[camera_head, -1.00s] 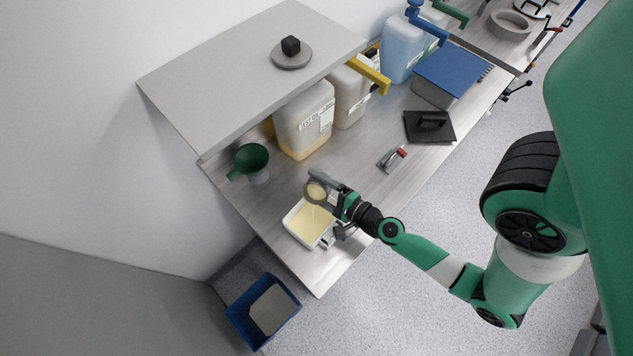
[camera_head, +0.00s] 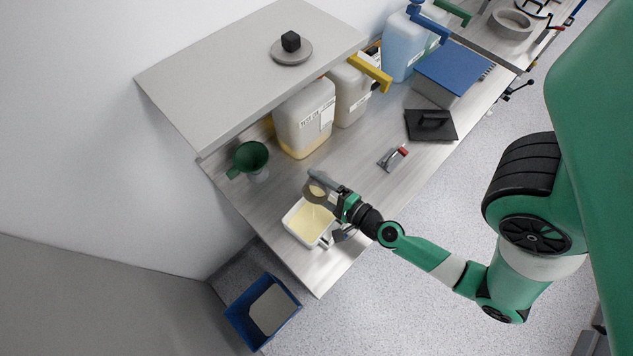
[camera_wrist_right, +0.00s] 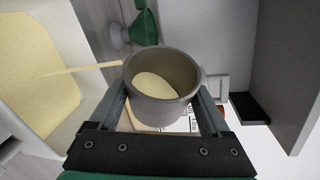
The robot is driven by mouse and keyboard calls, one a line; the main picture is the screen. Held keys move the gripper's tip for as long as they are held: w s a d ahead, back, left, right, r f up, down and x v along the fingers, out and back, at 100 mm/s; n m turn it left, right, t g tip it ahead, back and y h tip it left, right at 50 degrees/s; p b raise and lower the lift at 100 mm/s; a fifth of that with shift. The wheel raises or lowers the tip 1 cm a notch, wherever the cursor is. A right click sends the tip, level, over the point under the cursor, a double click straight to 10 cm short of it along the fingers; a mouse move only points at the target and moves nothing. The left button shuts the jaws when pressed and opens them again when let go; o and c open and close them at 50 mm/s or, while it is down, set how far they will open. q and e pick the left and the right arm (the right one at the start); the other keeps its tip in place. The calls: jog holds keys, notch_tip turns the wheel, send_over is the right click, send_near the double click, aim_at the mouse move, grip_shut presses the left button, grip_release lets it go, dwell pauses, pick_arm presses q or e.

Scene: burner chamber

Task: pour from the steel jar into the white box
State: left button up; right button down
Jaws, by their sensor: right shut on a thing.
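My right gripper (camera_head: 326,191) is shut on the steel jar (camera_head: 315,194), above the back edge of the white box. In the right wrist view the jar (camera_wrist_right: 163,111) sits between the two fingers (camera_wrist_right: 163,104), with some pale yellow content inside. It is tilted, and a thin pale yellow stream (camera_wrist_right: 85,70) runs from its rim toward the box. The white box (camera_head: 297,236) stands on the bench near its front left end and holds a pale yellow layer; it also shows at the left of the right wrist view (camera_wrist_right: 14,118). My left gripper is not in view.
A green funnel (camera_head: 250,157) stands behind the box. Large jugs (camera_head: 304,120) line the back under a grey shelf (camera_head: 240,80). A red-ended tool (camera_head: 393,158) and a black lidded plate (camera_head: 431,126) lie to the right. A blue bin (camera_head: 262,312) is on the floor.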

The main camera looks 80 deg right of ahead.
jog(key=shift+a+f+n, duration=0.1)
jog(key=shift+n, duration=0.2)
jog(key=shift+b, duration=0.35)
jog(key=shift+a+n, duration=0.1)
jog(key=shift+n, duration=0.3)
jog(key=shift+h, duration=0.4)
jog(key=shift+f, duration=0.1)
